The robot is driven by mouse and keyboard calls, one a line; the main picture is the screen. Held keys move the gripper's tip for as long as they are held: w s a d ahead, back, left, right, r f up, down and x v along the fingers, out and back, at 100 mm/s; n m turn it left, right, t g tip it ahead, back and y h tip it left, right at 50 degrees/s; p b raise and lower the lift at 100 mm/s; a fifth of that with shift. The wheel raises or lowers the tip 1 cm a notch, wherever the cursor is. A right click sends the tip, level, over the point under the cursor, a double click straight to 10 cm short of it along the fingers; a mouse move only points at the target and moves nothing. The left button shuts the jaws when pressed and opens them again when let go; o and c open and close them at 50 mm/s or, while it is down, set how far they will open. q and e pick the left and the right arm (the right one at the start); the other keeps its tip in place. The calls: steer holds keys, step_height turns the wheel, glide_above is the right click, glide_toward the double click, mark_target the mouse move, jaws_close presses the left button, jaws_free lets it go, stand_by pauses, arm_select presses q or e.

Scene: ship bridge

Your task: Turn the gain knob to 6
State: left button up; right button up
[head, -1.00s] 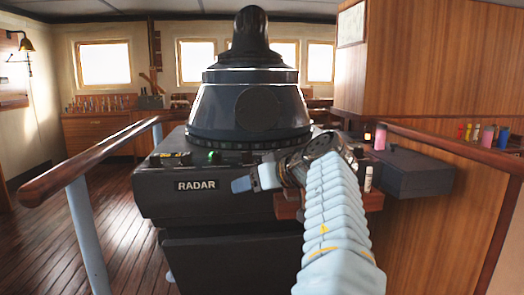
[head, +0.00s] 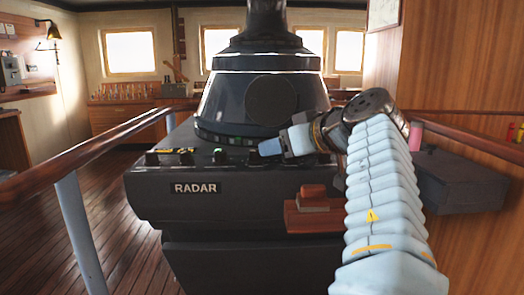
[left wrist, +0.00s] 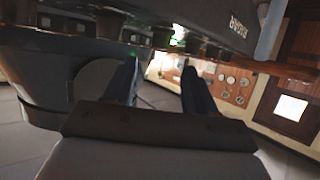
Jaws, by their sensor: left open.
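The radar console (head: 150,205) stands ahead with a row of dark knobs along its top front edge. One knob (head: 152,158) is at the left end and another (head: 186,158) is beside it. I cannot tell which knob is gain or read any setting. My left gripper (head: 262,148) points left just right of the lamp and partly hides the panel there. In the left wrist view its two fingers (left wrist: 160,82) are apart with nothing between them. My right gripper is out of view.
A dark radar hood (head: 270,98) rises behind the knob row. A small wooden shelf (head: 314,212) juts from the console front under my arm. A wooden rail (head: 90,155) runs along the left, and a dark box (head: 458,180) is on the right.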

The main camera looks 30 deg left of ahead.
mark_target(257, 151)
arm_select(q)
steer(key=x, duration=0.7)
steer(key=shift+w+a+f, duration=0.15)
steer(key=shift+a, duration=0.15)
